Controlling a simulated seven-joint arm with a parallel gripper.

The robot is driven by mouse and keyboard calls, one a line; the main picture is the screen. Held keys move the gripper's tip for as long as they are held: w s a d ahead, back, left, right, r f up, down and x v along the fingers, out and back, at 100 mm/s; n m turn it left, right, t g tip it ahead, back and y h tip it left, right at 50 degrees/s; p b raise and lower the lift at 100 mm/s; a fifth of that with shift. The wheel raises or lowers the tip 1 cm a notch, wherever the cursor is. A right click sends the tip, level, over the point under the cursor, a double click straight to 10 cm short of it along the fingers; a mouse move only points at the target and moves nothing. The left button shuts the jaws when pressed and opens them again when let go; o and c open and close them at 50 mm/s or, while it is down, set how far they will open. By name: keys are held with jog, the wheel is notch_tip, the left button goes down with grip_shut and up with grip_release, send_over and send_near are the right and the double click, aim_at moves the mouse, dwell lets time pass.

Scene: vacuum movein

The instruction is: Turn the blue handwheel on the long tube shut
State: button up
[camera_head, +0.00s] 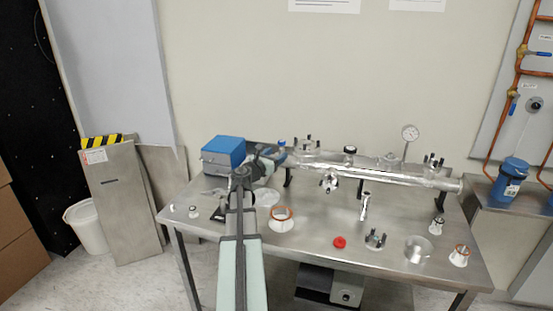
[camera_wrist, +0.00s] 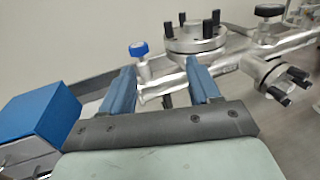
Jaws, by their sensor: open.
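The long metal tube (camera_head: 400,177) runs across the back of the steel table on supports. The blue handwheel (camera_head: 282,143) sits at its left end; in the wrist view the handwheel (camera_wrist: 138,48) is a small blue knob on a short metal stem. My gripper (camera_head: 268,158) is close to this left end. In the wrist view my gripper (camera_wrist: 160,68) has its two blue fingers wide apart with nothing held between them. The handwheel shows just beyond the left fingertip, apart from it as far as I can tell. The tube (camera_wrist: 232,62) passes beyond the fingers.
A blue box (camera_head: 223,152) stands left of my gripper. Flanges with dark bolts (camera_wrist: 195,35) and a black knob (camera_head: 350,150) rise from the tube. A gauge (camera_head: 410,132) stands behind.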

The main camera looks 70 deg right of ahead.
jog(key=s+m+g+y, duration=0.2)
jog(key=s+g, duration=0.1)
jog(key=m+g, duration=0.1)
send_near(280, 143)
jog(key=x, duration=1.3)
jog(key=shift+w+d, duration=0.1)
jog(key=shift+d, duration=0.35)
jog(key=shift+a, duration=0.1)
jog(key=shift+n+t+h, duration=0.5)
jog(key=shift+n+t, duration=0.1)
jog(key=shift+t, duration=0.1)
jog(key=shift+w+a+t, duration=0.1)
jog(key=shift+a+t, duration=0.2)
jog(key=v, duration=1.3)
jog(key=s+a+m+g+y, duration=0.3)
jog(key=s+m+g+y, duration=0.2)
jog(key=s+g+y, duration=0.1)
jog(key=shift+a+g, duration=0.25)
jog(key=shift+g, duration=0.65)
